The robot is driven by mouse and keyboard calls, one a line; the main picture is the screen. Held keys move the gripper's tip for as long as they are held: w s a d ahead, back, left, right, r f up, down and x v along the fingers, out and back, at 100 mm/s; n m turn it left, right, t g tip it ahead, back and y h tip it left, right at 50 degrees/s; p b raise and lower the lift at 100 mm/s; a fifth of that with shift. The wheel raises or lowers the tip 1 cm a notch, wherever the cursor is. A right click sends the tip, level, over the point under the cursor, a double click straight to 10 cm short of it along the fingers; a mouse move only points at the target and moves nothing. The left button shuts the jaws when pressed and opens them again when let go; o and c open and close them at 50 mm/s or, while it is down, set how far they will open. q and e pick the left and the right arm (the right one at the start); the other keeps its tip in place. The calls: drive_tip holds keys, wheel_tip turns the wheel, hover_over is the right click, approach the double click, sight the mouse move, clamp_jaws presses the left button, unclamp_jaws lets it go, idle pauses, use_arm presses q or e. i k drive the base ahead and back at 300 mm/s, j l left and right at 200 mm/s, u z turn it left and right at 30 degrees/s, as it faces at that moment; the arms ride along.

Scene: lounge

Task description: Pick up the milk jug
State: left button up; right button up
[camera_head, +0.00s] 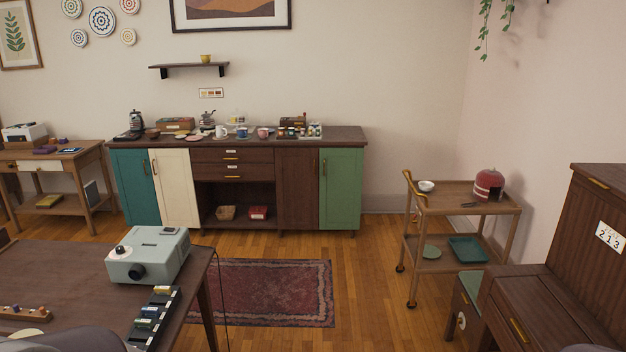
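I cannot make out a milk jug for certain. Several small cups and vessels stand on top of the long sideboard (232,157) against the back wall, too small to tell apart well. Among them are a white cup (221,131), a blue-and-white cup (242,132), a pink cup (262,133) and a metallic pot (207,121). A dark kettle-like appliance (136,120) stands at the sideboard's left end. Neither of my grippers shows; only grey rounded shapes, perhaps parts of my arms, appear at the bottom edge.
A dark table (60,270) with a grey-green projector (148,256) is at the near left. A wooden trolley (465,205) stands at the right, near a dark wooden cabinet (545,300). A red rug (265,290) lies on the open floor before the sideboard.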

sight(220, 132)
drive_tip(key=i+u, duration=0.1)
drive_tip(key=i, duration=2.45)
drive_tip(key=i+l+u, duration=0.15)
drive_tip(key=i, duration=1.15)
drive_tip(key=i+u, duration=0.25)
drive_tip(key=i, duration=0.4)
drive_tip(key=i+u, duration=0.2)
drive_tip(key=i, duration=0.5)
drive_tip(key=i+l+u, duration=0.25)
drive_tip(key=i, duration=0.4)
drive_tip(key=i+j+z, duration=0.25)
drive_tip(key=i, duration=0.25)
drive_tip(key=i+j+z, duration=0.25)
drive_tip(key=i, duration=0.2)
drive_tip(key=i+j+z, duration=0.2)
drive_tip(key=i, duration=0.25)
